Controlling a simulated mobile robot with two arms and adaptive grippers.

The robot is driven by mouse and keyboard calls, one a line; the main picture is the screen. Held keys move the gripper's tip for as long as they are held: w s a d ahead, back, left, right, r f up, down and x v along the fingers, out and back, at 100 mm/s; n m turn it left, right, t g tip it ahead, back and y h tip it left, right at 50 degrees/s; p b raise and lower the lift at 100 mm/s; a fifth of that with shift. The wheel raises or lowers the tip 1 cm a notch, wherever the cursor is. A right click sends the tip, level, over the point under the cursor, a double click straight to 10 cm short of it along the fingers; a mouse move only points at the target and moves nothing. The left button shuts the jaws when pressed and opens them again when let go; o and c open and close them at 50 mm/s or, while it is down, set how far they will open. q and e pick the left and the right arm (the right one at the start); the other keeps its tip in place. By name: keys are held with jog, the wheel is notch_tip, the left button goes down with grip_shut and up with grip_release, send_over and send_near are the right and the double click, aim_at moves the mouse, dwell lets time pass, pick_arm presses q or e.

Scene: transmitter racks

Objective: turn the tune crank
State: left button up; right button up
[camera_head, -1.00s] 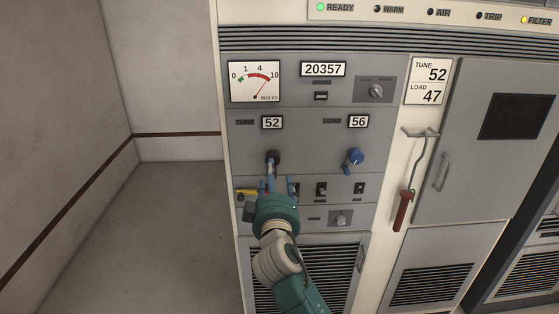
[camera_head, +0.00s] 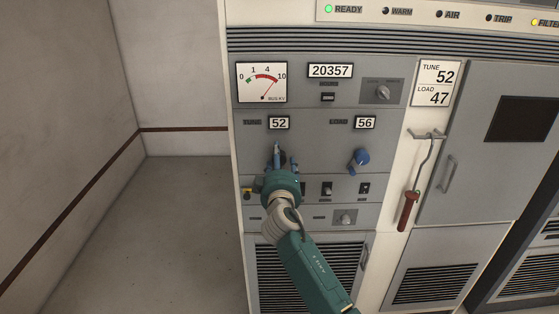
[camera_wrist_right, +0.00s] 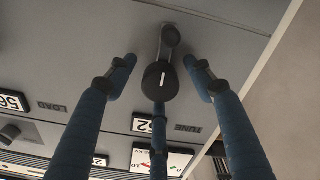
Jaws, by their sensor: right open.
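The tune crank is a black crank with a rounded knob (camera_wrist_right: 160,82) in the right wrist view. In the head view it is mostly hidden behind my right gripper (camera_head: 278,156). My right gripper's blue fingers are open and spread around the crank in the wrist view, with visible gaps at both sides. Whether the lower finger touches the knob I cannot tell. The tune display (camera_head: 279,123) above the crank reads 52. A card (camera_head: 437,84) on the cabinet reads TUNE 52, LOAD 47. My left gripper is out of view.
The blue load crank (camera_head: 360,158) sits to the right, under a load display (camera_head: 365,122) reading 56. Small switches (camera_head: 327,188) line the panel below. A red-handled hook (camera_head: 408,210) hangs farther right. The floor (camera_head: 185,220) left of the cabinet is clear.

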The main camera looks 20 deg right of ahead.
jog(key=c, duration=1.2)
jog(key=shift+o, duration=0.2)
jog(key=shift+f, duration=0.15)
jog(key=m+b, duration=0.3)
jog(key=b, duration=0.2)
jog(key=shift+f+m, duration=0.15)
jog(key=shift+m, duration=0.15)
jog(key=shift+m+b, duration=0.35)
jog(key=shift+m, duration=0.05)
jog(key=o, duration=1.2)
jog(key=shift+c, duration=0.2)
jog(key=shift+r, duration=0.2)
